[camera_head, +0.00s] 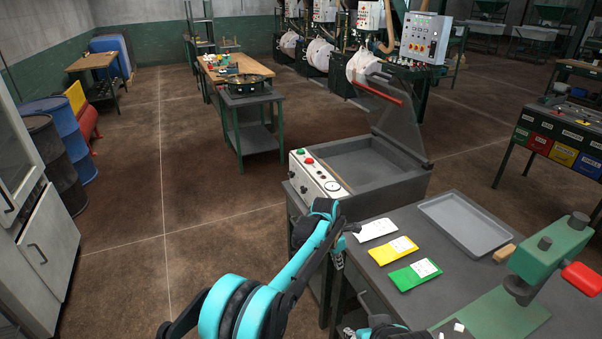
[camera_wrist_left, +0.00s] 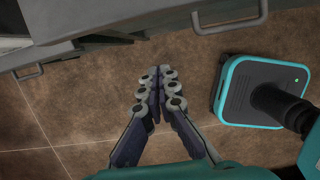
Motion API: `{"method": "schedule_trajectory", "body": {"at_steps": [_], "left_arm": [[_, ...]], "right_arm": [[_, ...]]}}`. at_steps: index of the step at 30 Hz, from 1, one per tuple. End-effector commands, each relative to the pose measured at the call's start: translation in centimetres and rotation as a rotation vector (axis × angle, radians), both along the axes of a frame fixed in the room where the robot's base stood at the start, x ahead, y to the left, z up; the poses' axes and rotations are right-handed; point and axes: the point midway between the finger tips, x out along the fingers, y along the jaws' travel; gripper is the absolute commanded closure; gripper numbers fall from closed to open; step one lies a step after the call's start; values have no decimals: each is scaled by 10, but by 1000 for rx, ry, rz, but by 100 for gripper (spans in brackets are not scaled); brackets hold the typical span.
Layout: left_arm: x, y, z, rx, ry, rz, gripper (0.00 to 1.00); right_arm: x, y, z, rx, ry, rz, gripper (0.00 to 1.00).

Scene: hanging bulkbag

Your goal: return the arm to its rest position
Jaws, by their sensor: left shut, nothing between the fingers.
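My left arm (camera_head: 295,268), turquoise and black, comes in from the lower left in the head view. It is bent, with its upper joint near the front corner of the grey machine and a link running down beside the dark bench.
The bench (camera_head: 385,293) carries white, yellow (camera_head: 393,250) and green packets (camera_head: 415,273), a grey tray (camera_head: 466,224) and a green press (camera_head: 545,255). The machine (camera_head: 375,165) has its lid raised. Cabinet handles (camera_wrist_left: 230,20) are near the gripper.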

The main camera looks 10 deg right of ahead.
Motion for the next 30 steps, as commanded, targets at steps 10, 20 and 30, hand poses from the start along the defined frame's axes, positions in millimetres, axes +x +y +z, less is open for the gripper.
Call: {"method": "schedule_trajectory", "body": {"at_steps": [10, 20, 30], "left_arm": [[-19, 94, 92, 52, -190, -316, 100], [-105, 226, 172, 242, -444, -826, 100], [-229, 330, 173, 550, -590, -1359, 100]], "right_arm": [[0, 0, 0, 0, 0, 0, 60], [0, 0, 0, 0, 0, 0, 60], [0, 0, 0, 0, 0, 0, 60]]}}
